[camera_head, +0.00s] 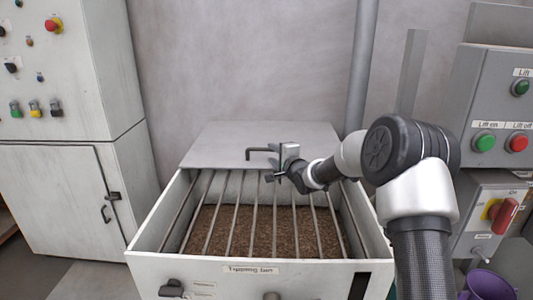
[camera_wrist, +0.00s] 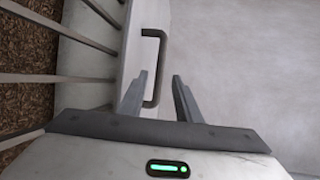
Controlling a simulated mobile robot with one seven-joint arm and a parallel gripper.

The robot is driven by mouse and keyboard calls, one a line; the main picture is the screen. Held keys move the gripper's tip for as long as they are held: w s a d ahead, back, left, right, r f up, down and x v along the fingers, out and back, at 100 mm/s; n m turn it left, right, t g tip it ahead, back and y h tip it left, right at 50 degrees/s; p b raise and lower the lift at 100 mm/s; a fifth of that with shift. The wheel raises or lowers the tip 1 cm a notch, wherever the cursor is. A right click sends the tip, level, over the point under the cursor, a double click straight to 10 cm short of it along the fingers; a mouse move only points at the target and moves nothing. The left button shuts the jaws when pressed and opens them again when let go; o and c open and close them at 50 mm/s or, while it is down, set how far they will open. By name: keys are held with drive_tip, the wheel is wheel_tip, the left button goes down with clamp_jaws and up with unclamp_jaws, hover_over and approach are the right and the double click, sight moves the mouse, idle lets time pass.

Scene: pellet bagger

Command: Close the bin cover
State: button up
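The bin (camera_head: 150,245) is an open grey box with metal bars (camera_head: 231,215) across brown pellets (camera_head: 262,232). Its light grey cover (camera_head: 215,148) is raised at the back. A dark bent handle (camera_head: 256,151) is fixed on the cover; it also shows in the wrist view (camera_wrist: 162,52). My gripper (camera_head: 272,166) is at the handle's right end, above the bars. In the wrist view my gripper (camera_wrist: 160,75) is open, its two fingers apart on either side of the handle's near part. Whether either finger touches the handle cannot be told.
A control cabinet (camera_head: 62,70) stands at left. Control boxes with green and red buttons (camera_head: 500,141) and a red rotary switch (camera_head: 503,215) are at right. A vertical pipe (camera_head: 361,65) stands behind the bin. A purple bucket (camera_head: 488,284) is at lower right.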

sight(267, 150)
drive_tip(key=x, duration=0.7)
drive_tip(key=shift+w+b, duration=0.1)
drive_tip(key=shift+b, duration=0.3)
drive_tip(key=shift+c, duration=0.4)
clamp_jaws()
